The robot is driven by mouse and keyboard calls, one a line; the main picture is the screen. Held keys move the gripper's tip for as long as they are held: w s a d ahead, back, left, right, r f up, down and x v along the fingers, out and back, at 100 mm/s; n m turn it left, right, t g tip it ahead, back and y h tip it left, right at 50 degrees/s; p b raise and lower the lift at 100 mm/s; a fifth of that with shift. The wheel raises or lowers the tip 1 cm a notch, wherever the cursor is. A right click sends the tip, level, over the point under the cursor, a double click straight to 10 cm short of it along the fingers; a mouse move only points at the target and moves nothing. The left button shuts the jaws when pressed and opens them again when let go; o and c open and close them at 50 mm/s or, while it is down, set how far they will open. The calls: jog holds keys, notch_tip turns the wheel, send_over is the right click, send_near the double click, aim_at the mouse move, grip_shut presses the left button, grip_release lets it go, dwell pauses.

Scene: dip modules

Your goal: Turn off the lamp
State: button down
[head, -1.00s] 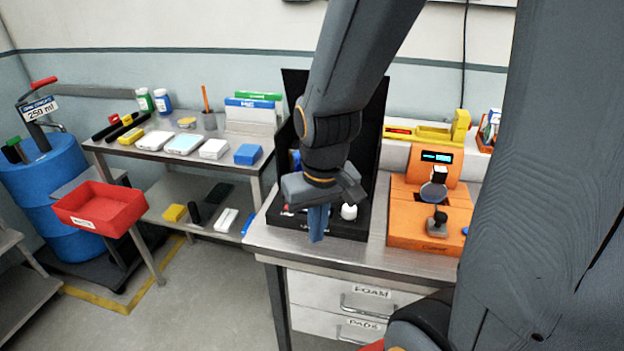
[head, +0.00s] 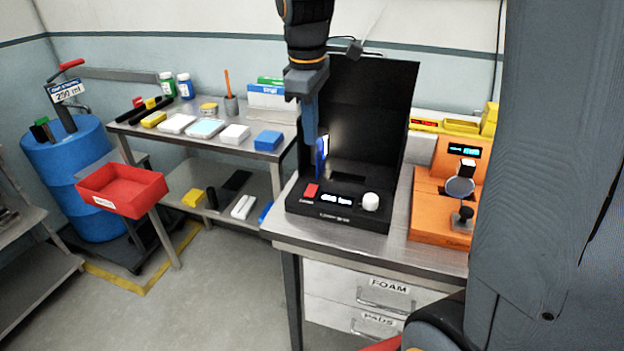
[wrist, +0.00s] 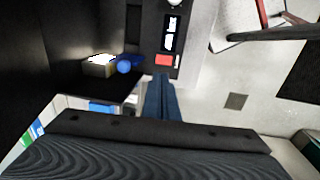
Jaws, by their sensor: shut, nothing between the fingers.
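The lamp appears to be the black box device (head: 340,210) with a tall black back panel on the steel bench. Its front holds a red button (head: 311,190), a lit display (head: 336,199) and a white knob (head: 370,202). A bright glow shows on its inner left side. My gripper (head: 310,140) is shut and empty, pointing down above the device's left side, apart from the button. In the wrist view, the blue fingers (wrist: 162,82) point toward the red button (wrist: 164,60), with the display (wrist: 171,32) beyond.
An orange machine (head: 440,222) stands right of the device. A blue item (head: 321,155) sits at the device's left inside, near my fingers. The back panel (head: 370,110) rises behind. A steel side table (head: 200,140) with several boxes and a red bin (head: 120,190) are to the left.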

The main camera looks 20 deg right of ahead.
aim_at(313, 187)
jog(key=shift+w+r, duration=0.1)
jog(key=f+p, duration=0.1)
jog(key=f, duration=0.3)
jog(key=w+f+p, duration=0.1)
jog(key=f, duration=0.4)
jog(key=d+f+p, duration=0.1)
jog(key=f, duration=0.4)
jog(key=shift+w, duration=0.2)
